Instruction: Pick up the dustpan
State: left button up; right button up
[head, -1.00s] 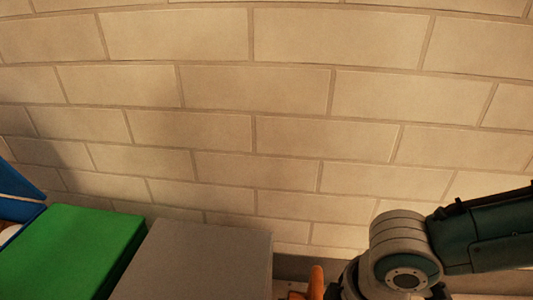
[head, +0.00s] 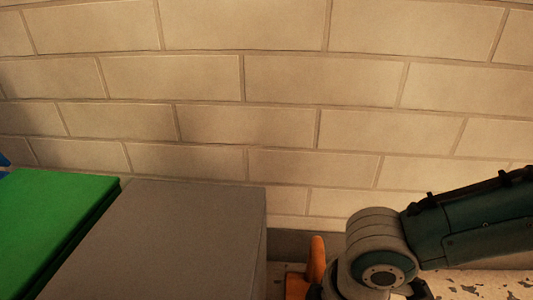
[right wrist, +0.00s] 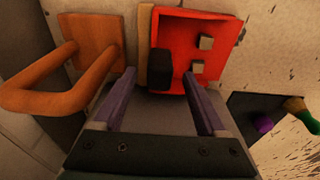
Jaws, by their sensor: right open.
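The likely dustpan is a red, shallow square pan (right wrist: 220,38) in the right wrist view, lying on the floor with two small grey cubes on it. A dark block (right wrist: 159,70), possibly its handle, rises at its near left edge. My right gripper (right wrist: 160,82) is open, with its two purple fingers pointing at the red pan and the dark block between them in the picture. Contact cannot be told. In the head view my right arm reaches down at the lower right, and its fingers are not clearly seen. My left gripper is not in view.
An orange plate with a looped handle (right wrist: 60,80) is close left of the fingers; it also shows in the head view (head: 316,262). A grey box (head: 170,235) and a green box (head: 50,225) stand left, before a brick wall (head: 290,75). Green and purple items (right wrist: 264,125) lie right.

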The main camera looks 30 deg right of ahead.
jog(key=shift+r, duration=0.1)
grip_shut()
dwell(0.4)
dwell(0.8)
